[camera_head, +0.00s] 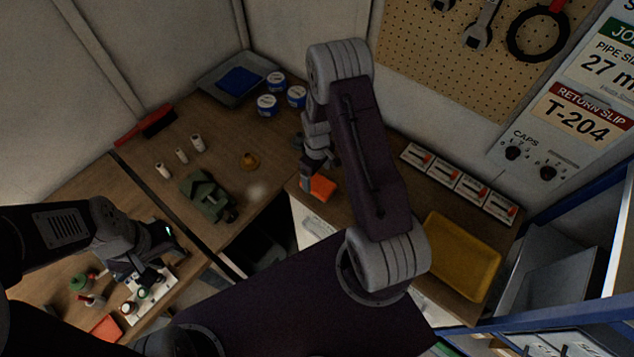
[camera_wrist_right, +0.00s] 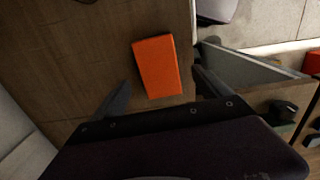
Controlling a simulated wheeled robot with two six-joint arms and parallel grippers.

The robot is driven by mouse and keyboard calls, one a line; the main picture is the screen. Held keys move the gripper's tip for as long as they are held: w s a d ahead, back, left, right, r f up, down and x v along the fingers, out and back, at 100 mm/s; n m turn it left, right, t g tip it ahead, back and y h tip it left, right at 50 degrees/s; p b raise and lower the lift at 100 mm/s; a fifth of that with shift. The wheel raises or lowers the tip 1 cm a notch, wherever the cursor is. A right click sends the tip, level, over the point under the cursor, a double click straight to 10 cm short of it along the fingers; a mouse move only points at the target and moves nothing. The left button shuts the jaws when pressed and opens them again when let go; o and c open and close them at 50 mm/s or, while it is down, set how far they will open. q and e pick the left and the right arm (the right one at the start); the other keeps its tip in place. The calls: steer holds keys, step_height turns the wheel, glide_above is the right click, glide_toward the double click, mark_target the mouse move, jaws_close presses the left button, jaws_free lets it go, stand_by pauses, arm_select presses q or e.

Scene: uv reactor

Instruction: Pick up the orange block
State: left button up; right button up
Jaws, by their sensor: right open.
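The orange block (camera_head: 322,188) lies on the wooden bench top near its front edge, just below my right gripper (camera_head: 313,172) in the head view. In the right wrist view the orange block (camera_wrist_right: 157,66) lies ahead of and between the two spread fingers of my right gripper (camera_wrist_right: 160,80). The gripper is open and empty, and the block seems apart from both fingers. My left gripper (camera_head: 148,276) is over a white button panel (camera_head: 158,292) at lower left; its finger opening is not clear.
A second orange item (camera_head: 107,328) lies at lower left. White-blue tins (camera_head: 267,105) stand at the back. A yellow tray (camera_head: 461,256) lies at right. A gap opens below the bench edge.

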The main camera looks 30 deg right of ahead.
mark_target(318, 183)
steer(key=shift+f, duration=0.25)
steer(key=shift+s, duration=0.1)
steer(key=shift+s+d+f+p, duration=0.1)
steer(key=shift+s+f+p, duration=0.1)
steer(key=shift+f+p, duration=0.7)
step_height(318, 183, down, 3)
steer(key=shift+w+r+p, duration=0.15)
steer(key=shift+p, duration=0.15)
steer(key=shift+w+f, duration=0.2)
steer(key=shift+f, duration=0.2)
steer(key=shift+s+r, duration=0.1)
steer(key=shift+s, duration=0.05)
steer(key=c, duration=1.5)
steer(key=shift+r, duration=0.1)
